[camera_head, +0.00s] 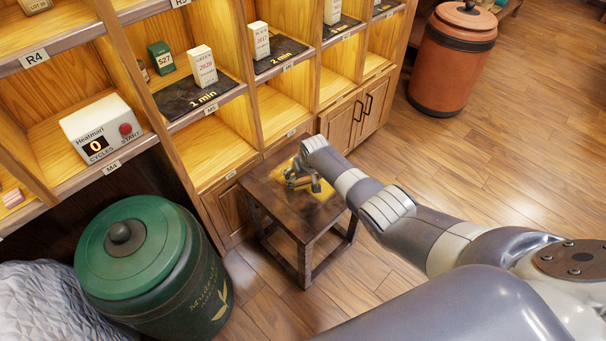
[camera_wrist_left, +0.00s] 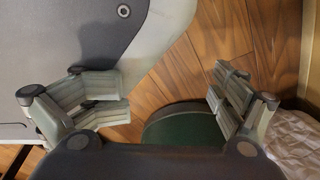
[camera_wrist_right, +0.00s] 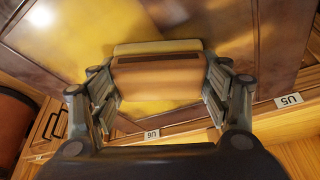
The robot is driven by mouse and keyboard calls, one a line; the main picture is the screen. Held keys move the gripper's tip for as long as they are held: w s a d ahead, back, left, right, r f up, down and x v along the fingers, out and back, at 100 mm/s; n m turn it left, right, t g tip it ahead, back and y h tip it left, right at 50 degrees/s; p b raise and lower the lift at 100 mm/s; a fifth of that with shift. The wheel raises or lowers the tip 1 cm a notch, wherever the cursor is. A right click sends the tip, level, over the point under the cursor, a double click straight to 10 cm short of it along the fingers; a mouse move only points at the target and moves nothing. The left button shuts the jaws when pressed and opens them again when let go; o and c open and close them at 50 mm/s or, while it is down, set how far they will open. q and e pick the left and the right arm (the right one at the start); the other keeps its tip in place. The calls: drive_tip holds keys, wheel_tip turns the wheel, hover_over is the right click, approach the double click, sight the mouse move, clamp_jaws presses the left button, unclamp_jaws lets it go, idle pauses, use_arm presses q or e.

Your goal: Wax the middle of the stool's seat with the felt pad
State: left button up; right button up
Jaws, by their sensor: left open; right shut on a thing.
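The stool (camera_head: 269,205) is dark brown wood and stands in front of the shelf unit's lower cabinets. A yellow patch (camera_head: 324,189) covers the middle of its seat, and the yellow (camera_wrist_right: 130,37) also shows in the right wrist view. My right gripper (camera_head: 304,185) is over the seat. In the right wrist view it is shut on the felt pad (camera_wrist_right: 158,76), a tan block with a dark slot and a paler layer along its far edge. Whether the pad touches the seat I cannot tell. My left gripper (camera_wrist_left: 168,100) is open and empty, seen only in the left wrist view.
A green lidded canister (camera_head: 150,262) stands left of the stool, beside a grey quilted cover (camera_head: 40,300). The shelf unit behind holds a Heatmart box (camera_head: 100,128) and several small cartons. A terracotta canister (camera_head: 452,65) stands at the back right. Wooden floor is clear right of the stool.

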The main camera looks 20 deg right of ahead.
drive_tip(key=shift+s+d+p, duration=0.2)
drive_tip(key=shift+s+p, duration=0.6)
drive_tip(key=shift+p, duration=0.35)
drive_tip(key=shift+s+d+p, duration=0.15)
drive_tip(key=shift+s+p, duration=0.15)
drive_tip(key=shift+p, duration=0.15)
use_arm(q)
drive_tip(key=s+a+r+g+p, duration=0.1)
drive_tip(key=s+a, duration=0.1)
drive_tip(key=s, duration=0.5)
drive_tip(key=shift+s+a+r, duration=0.15)
drive_tip(key=shift+a+r, duration=0.1)
drive_tip(key=shift+r, duration=0.05)
use_arm(e)
drive_tip(key=shift+s+d, duration=0.25)
drive_tip(key=shift+s, duration=0.35)
